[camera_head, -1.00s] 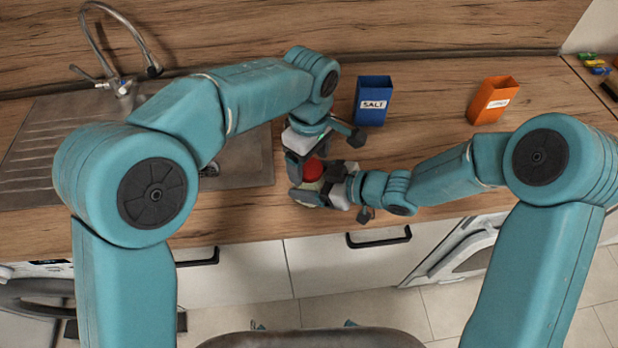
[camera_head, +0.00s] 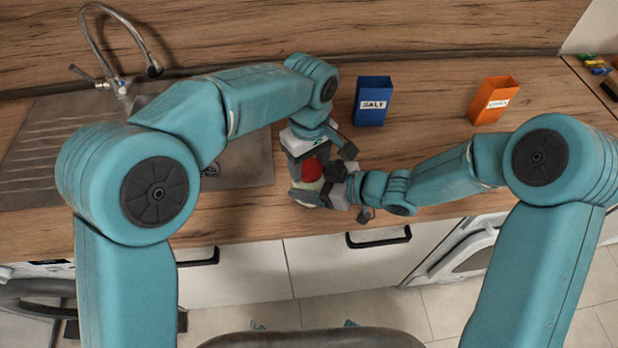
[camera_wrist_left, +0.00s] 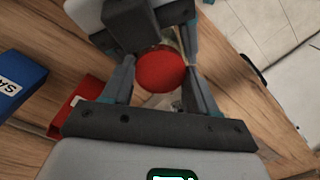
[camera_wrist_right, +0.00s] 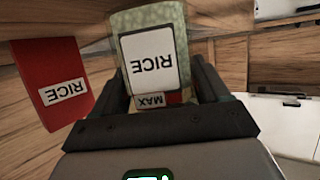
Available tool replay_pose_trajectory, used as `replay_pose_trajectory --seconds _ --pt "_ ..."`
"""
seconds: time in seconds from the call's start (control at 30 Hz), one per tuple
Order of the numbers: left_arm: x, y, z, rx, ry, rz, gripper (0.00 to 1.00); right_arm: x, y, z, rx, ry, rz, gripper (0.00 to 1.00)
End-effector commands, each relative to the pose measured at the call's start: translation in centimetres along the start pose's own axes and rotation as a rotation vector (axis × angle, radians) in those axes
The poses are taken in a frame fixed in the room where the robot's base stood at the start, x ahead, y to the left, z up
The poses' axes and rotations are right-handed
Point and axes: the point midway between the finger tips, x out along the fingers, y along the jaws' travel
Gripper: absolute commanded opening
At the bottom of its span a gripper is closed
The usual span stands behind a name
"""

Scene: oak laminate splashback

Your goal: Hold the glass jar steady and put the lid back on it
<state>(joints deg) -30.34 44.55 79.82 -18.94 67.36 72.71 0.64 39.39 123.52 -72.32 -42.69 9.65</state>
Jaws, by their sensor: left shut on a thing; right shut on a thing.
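The red round lid (camera_wrist_left: 160,70) is between the fingers of my left gripper (camera_head: 311,163), which is shut on it; it also shows as a red patch in the head view (camera_head: 312,170). The glass jar (camera_wrist_right: 147,20), with pale green-grey contents, a white RICE label and a MAX mark, is between the fingers of my right gripper (camera_wrist_right: 160,92), which is shut on it. In the head view, the two grippers are close together and the lid is over the jar area. The jar's rim is hidden, so I cannot tell whether the lid touches it.
A red box labelled RICE (camera_wrist_right: 65,75) stands close to the jar. A blue SALT box (camera_head: 373,100) and an orange box (camera_head: 492,100) stand at the back of the counter. The sink (camera_head: 245,166) is left. The counter's front edge is close below the grippers.

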Motion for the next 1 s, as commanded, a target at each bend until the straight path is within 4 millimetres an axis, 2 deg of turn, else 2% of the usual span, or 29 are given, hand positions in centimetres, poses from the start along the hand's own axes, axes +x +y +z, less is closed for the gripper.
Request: replay_pose_trajectory --seconds 0.2,0.23,0.3,0.6,0.9,1.0 --pt "-0.1 0.1 0.0 0.002 0.000 0.003 0.22 0.0 -0.1 -0.1 -0.002 0.001 -0.002 0.00" --pt "-0.1 0.1 0.0 0.001 0.000 0.003 0.61 0.0 -0.1 -0.1 -0.002 0.001 -0.002 0.00" --pt "-0.1 0.1 0.0 0.001 0.000 0.003 0.84 0.0 -0.1 -0.1 -0.002 0.001 -0.002 0.00" --pt "-0.2 0.1 0.0 0.000 0.001 0.002 0.84 0.0 0.0 -0.1 -0.001 0.002 -0.001 0.00" --pt "-3.9 0.1 0.0 0.000 0.002 0.003 0.84 0.0 0.0 -0.1 -0.001 0.002 -0.001 0.00" --pt "-4.5 0.0 0.0 0.000 0.001 0.002 0.84 0.0 0.0 -0.1 -0.001 0.002 0.000 0.00"
